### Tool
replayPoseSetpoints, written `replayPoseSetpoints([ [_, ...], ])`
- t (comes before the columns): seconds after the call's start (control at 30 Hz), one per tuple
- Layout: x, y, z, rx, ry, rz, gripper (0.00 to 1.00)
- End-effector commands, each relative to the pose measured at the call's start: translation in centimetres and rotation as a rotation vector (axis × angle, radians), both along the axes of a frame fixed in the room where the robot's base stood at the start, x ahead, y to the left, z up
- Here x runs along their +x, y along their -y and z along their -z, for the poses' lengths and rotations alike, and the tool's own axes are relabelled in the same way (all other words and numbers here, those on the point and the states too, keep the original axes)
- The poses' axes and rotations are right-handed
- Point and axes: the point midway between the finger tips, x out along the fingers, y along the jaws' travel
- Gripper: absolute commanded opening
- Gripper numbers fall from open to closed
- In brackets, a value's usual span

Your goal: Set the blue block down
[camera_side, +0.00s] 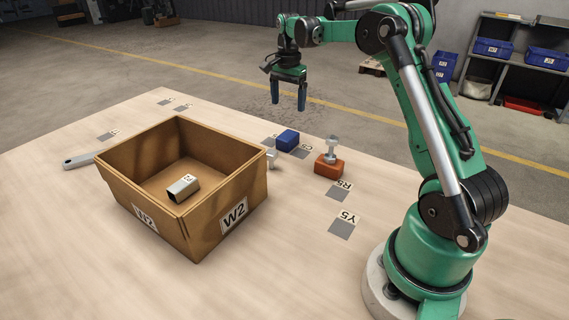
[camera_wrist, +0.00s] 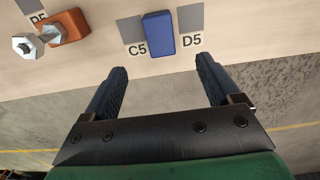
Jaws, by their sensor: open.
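The blue block (camera_side: 287,140) lies on the wooden table near its far edge, by a grey marked square. In the wrist view the blue block (camera_wrist: 158,34) sits between the labels C5 (camera_wrist: 137,48) and D5 (camera_wrist: 192,41). My gripper (camera_side: 289,106) is above the table's far edge, apart from the block, with its fingers pointing down. In the wrist view my gripper (camera_wrist: 160,72) has its two fingers spread wide with nothing between them. The block lies beyond the fingertips there.
A cardboard box W2 (camera_side: 257,193) holds a metal bracket (camera_side: 183,187). A wrench (camera_side: 78,160) lies left of the box. The front of the table is clear.

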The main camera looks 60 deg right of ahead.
Motion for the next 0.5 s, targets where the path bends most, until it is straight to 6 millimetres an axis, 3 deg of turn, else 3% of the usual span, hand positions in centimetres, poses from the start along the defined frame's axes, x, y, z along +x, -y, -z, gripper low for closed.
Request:
replayPoseSetpoints([
  [0.1,0.0,0.0,-1.7,0.000,0.000,0.000,0.83],
  [0.3,0.0,-0.5,-3.2,-0.005,0.008,-0.026,0.83],
  [0.37,0.1,-1.4,-3.8,-0.014,0.023,-0.072,0.83],
  [0.5,-0.2,-5.4,-5.7,-0.063,0.093,-0.287,0.83],
])
